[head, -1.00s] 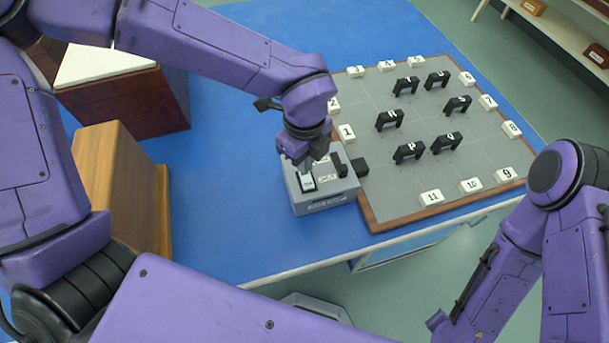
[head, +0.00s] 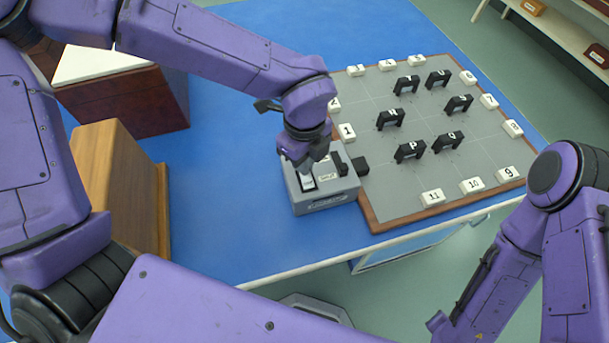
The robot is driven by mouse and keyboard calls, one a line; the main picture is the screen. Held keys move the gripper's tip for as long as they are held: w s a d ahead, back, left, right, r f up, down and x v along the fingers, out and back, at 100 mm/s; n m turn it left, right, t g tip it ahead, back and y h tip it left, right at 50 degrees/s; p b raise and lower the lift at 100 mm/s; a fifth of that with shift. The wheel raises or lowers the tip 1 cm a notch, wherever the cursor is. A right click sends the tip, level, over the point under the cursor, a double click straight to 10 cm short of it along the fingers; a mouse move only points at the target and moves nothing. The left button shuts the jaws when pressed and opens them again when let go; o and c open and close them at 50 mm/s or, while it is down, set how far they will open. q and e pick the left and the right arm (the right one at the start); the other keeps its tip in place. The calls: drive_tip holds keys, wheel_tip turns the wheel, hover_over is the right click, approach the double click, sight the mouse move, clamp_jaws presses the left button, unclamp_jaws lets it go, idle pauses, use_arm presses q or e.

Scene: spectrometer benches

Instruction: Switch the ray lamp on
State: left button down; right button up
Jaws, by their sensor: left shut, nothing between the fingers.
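The ray lamp's grey box (head: 325,202) stands on the blue bench at the left edge of the grid board. It has a pale rocker switch (head: 307,183) in a dark frame on its top, with small labels beside it. My left gripper (head: 304,165) points down over the switch, shut and empty, its tips at or just above the switch. I cannot tell whether they touch it. The gripper hides part of the box top. My right arm is at the right, and its gripper is out of view.
The grey board (head: 440,180) with a wooden rim carries several black lettered holders and white numbered blocks. A wooden box (head: 120,185) and a dark red box (head: 140,100) stand at the left. Blue bench between is clear.

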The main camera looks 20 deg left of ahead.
use_arm(q)
drive_tip(key=shift+f+b, duration=0.45)
drive_tip(key=shift+f, duration=0.1)
drive_tip(key=shift+r, duration=0.1)
drive_tip(key=shift+r+p, duration=2.8)
drive_tip(key=shift+r, duration=0.65)
